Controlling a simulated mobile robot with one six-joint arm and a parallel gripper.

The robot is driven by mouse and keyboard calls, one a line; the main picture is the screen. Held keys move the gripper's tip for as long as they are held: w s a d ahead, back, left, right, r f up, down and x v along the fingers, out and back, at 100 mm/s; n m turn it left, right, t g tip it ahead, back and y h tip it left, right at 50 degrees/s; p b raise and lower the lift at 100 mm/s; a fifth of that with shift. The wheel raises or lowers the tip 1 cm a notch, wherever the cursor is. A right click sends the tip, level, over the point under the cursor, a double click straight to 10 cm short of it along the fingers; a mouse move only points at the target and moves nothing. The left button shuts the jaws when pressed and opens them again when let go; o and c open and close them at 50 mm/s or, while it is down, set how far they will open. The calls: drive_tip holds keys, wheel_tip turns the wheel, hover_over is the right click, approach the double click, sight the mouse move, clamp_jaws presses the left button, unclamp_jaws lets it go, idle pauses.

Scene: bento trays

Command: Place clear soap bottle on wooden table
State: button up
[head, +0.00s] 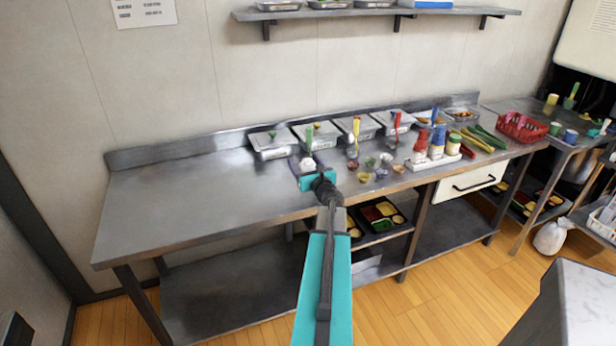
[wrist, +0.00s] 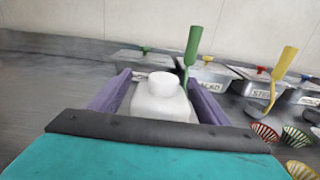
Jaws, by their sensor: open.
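My gripper (head: 308,172) is over the steel counter, near its front middle. In the wrist view, its purple fingers (wrist: 158,82) are open on either side of a whitish bottle (wrist: 162,104) with a round white top. This looks like the soap bottle, upright on the counter; whether the fingers touch it is unclear. Its lower part is hidden by my gripper. In the head view only a small white part of it (head: 307,163) shows. No table that is clearly wooden shows.
Lidded steel bins (head: 318,137) line the counter's back, with a green-handled utensil (wrist: 192,48) close behind the bottle. Small coloured cups (wrist: 265,132) stand to the right. The steel counter (head: 190,195) is bare on the left. A whitish jug (head: 550,238) stands on the floor at right.

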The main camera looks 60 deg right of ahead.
drive_tip(key=c, duration=1.2)
drive_tip(key=shift+r, duration=0.15)
drive_tip(key=s+a+r, duration=0.1)
drive_tip(key=s+a, duration=0.1)
drive_tip(key=a, duration=0.1)
drive_tip(key=s+a+r, duration=0.3)
drive_tip(key=s+a, duration=0.1)
drive_tip(key=a, duration=0.1)
drive_tip(key=shift+s+a+r, duration=0.2)
drive_tip(key=shift+a+r, duration=0.05)
drive_tip(key=shift+a, duration=0.05)
drive_tip(key=shift+p, duration=0.55)
drive_tip(key=p, duration=0.5)
drive_tip(key=shift+s+a+r, duration=0.1)
drive_tip(key=shift+a, duration=0.25)
drive_tip(key=p+v, duration=0.2)
drive_tip(key=p, duration=0.6)
drive_tip(key=shift+a+p, duration=0.1)
drive_tip(key=shift+p, duration=0.2)
